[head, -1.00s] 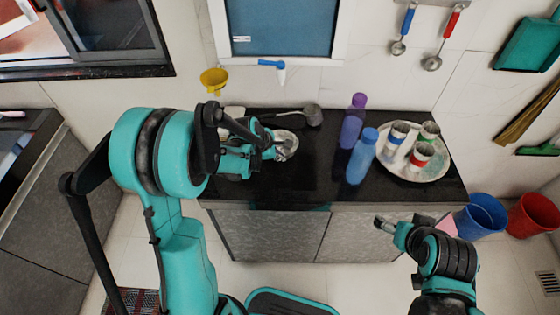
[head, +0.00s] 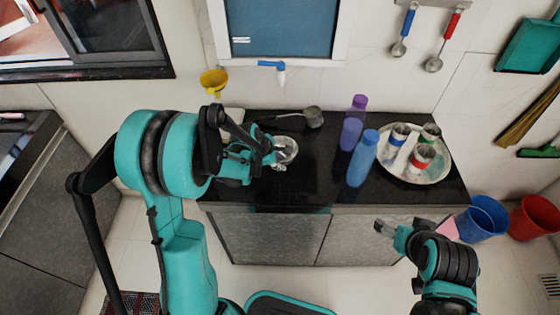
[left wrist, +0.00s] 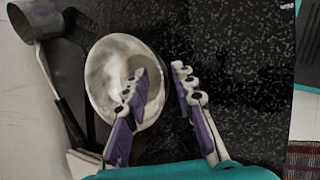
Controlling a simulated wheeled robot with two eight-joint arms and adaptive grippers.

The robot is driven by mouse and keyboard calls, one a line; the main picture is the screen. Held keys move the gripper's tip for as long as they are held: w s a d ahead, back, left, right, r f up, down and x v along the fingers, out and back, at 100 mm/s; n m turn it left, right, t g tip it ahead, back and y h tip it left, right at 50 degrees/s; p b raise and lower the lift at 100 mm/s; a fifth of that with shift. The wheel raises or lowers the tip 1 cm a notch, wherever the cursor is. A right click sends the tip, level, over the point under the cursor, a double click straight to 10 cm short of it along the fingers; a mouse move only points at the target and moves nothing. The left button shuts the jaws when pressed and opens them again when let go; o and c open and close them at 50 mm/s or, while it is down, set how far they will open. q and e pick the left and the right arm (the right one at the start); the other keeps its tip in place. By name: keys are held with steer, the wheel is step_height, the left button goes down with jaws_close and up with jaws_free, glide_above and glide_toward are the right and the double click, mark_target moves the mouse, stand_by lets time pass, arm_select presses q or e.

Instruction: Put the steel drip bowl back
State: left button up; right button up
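The steel drip bowl (head: 288,147) is a small shiny round dish on the black counter (head: 315,180). It also shows in the left wrist view (left wrist: 105,72), seen from above. My left gripper (head: 279,160) is at the bowl's near side. In the left wrist view, the left gripper (left wrist: 159,76) has its fingers spread; the left finger overlaps the bowl's inside and the right finger is outside its right rim. I cannot tell whether either finger touches it. My right gripper (head: 385,227) hangs in front of the cabinet, away from the bowl; its fingers are too small to read.
A ladle with a grey cup (head: 314,117) lies behind the bowl. Purple (head: 351,133) and blue (head: 362,160) bottles stand to the right, beside a round tray (head: 433,171) of cups. Counter between bowl and bottles is clear.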

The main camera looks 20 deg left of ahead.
arm_select(q)
steer(key=p+v, duration=0.4)
steer(key=v, duration=0.8)
steer(key=s+d+r+m+t+y, duration=0.1)
steer(key=s+r+m, duration=0.3)
steer(key=s+m, duration=0.4)
steer(key=s+d+r+m+t+y, duration=0.1)
steer(key=s+r+m, duration=0.3)
steer(key=s+m, duration=0.5)
steer(key=shift+d+r+m+y, duration=0.25)
steer(key=shift+d+m+y, duration=0.45)
steer(key=shift+m, duration=1.4)
steer(key=shift+d, duration=0.2)
